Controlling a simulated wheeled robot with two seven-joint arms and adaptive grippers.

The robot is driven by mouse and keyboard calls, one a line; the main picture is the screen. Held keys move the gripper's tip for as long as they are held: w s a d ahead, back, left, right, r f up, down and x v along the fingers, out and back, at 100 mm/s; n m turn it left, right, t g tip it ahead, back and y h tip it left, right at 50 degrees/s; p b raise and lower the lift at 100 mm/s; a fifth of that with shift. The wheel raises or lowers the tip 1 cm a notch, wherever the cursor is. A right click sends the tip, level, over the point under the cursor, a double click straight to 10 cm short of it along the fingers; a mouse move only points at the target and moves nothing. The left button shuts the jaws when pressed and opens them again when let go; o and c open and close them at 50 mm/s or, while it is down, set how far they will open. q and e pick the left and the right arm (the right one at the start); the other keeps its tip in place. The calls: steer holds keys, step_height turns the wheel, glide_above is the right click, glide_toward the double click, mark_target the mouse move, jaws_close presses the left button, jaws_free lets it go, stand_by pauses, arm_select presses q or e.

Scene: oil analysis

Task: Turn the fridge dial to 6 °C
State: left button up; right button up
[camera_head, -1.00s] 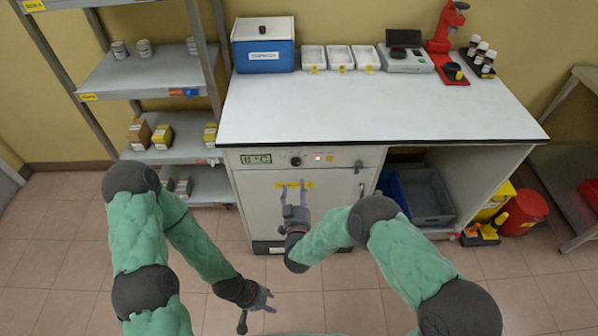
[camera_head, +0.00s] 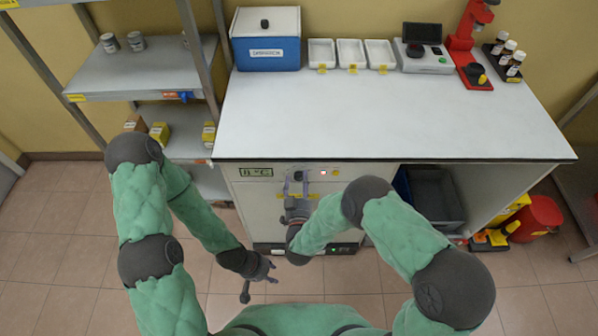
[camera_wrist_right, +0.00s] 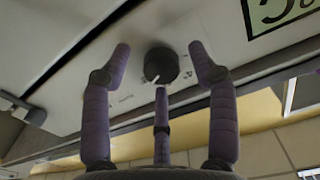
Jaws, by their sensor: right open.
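The fridge (camera_head: 262,215) stands under the white counter. Its black round dial (camera_wrist_right: 161,65) has a pale pointer mark and shows in the right wrist view between my gripper's fingers. In the head view the dial (camera_head: 298,175) is small and partly framed by the fingertips. My right gripper (camera_head: 296,183) is open in front of the dial, one finger on each side and the third below; I cannot tell whether they touch it. The fridge display (camera_head: 256,172) is left of the dial; its digit is unclear. My left gripper (camera_head: 262,277) is open and empty, low over the floor.
The counter (camera_head: 370,125) overhangs the fridge front just above the dial. A red light and an orange button (camera_head: 336,172) sit right of the dial. A shelf rack (camera_head: 140,75) stands left. A grey crate (camera_head: 435,195) is under the counter at right.

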steer(key=shift+w, duration=0.1)
steer(key=c, duration=1.1)
steer(key=shift+c, duration=0.2)
steer(key=n, duration=0.4)
steer(key=shift+n, duration=0.3)
steer(key=n, duration=0.4)
steer(key=shift+d+b, duration=0.1)
steer(key=shift+b, duration=0.25)
steer(key=shift+f, duration=0.1)
